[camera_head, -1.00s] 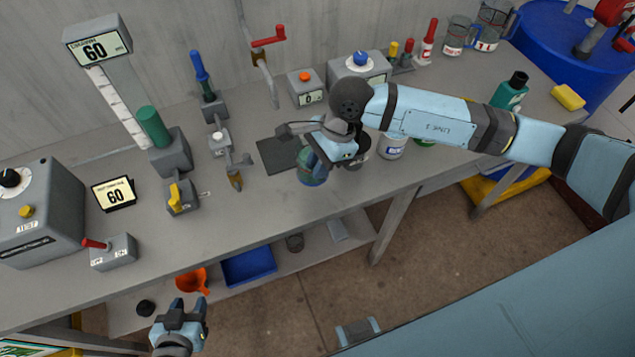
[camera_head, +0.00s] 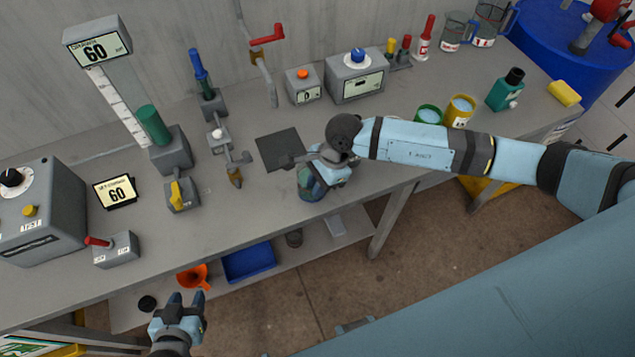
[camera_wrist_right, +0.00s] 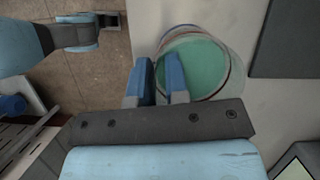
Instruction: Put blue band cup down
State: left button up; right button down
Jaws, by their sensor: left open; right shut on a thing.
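The cup (camera_head: 309,186) is see-through with green contents and some blue on its side. It is near the front edge of the bench, below my right gripper (camera_head: 318,172). In the right wrist view the cup (camera_wrist_right: 205,65) is seen from above, and the right gripper (camera_wrist_right: 160,80) is shut on its near wall, one finger overlapping the green. The wrist partly hides the cup in the head view, so I cannot tell whether its base touches the bench. My left gripper (camera_head: 186,302) is open and empty in front of the bench.
A dark square plate (camera_head: 279,149) lies just behind the cup. A green cup (camera_head: 429,115) and a yellow cup (camera_head: 460,110) stand right of my right wrist. The bench front between the stand and the cup is clear.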

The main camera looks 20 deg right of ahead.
jog(key=c, duration=1.1)
grip_release()
